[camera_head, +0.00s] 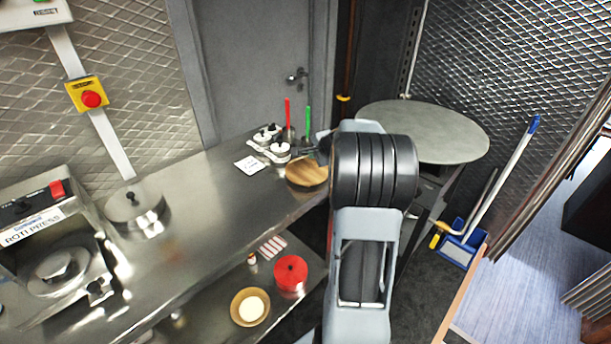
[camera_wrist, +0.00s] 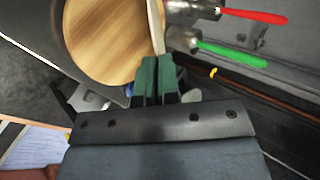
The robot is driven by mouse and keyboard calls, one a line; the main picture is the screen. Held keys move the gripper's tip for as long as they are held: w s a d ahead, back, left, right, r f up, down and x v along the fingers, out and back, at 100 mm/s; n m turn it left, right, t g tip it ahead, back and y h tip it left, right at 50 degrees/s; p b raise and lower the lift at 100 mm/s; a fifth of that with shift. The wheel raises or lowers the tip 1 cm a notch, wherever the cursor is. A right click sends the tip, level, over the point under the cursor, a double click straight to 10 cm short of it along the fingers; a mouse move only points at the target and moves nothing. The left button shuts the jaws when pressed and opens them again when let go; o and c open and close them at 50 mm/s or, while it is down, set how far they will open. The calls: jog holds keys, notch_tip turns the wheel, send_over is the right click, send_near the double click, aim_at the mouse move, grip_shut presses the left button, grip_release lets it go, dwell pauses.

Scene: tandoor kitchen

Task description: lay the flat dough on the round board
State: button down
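The round wooden board (camera_head: 306,174) lies at the right end of the steel counter. It fills the upper left of the wrist view (camera_wrist: 110,38). My gripper (camera_wrist: 156,68) has its green-padded fingers close together at the board's near right edge. A thin, pale strip stands out beyond the fingertips; it looks like the flat dough (camera_wrist: 154,25) seen edge-on, pinched between them. It overlaps the board's right side in the picture; I cannot tell whether it touches. In the head view my arm hides most of the gripper, and the dough cannot be made out.
Red (camera_wrist: 250,17) and green (camera_wrist: 230,54) handled utensils stand beside the board. White-lidded pots (camera_head: 279,151) and a paper card (camera_head: 251,165) are to its left. A roti press (camera_head: 55,270) is at far left. A lower shelf holds a bowl (camera_head: 236,309) and red container (camera_head: 291,272).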

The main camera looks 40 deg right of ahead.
jog(key=c, duration=1.5)
grip_release()
jog(key=p+v, duration=0.1)
jog(key=v, duration=0.7)
notch_tip(320, 180, up, 8)
jog(key=s+p, duration=0.2)
jog(key=p, duration=0.3)
jog(key=shift+p, duration=0.4)
jog(key=shift+s+a, duration=0.1)
jog(key=shift+s, duration=0.05)
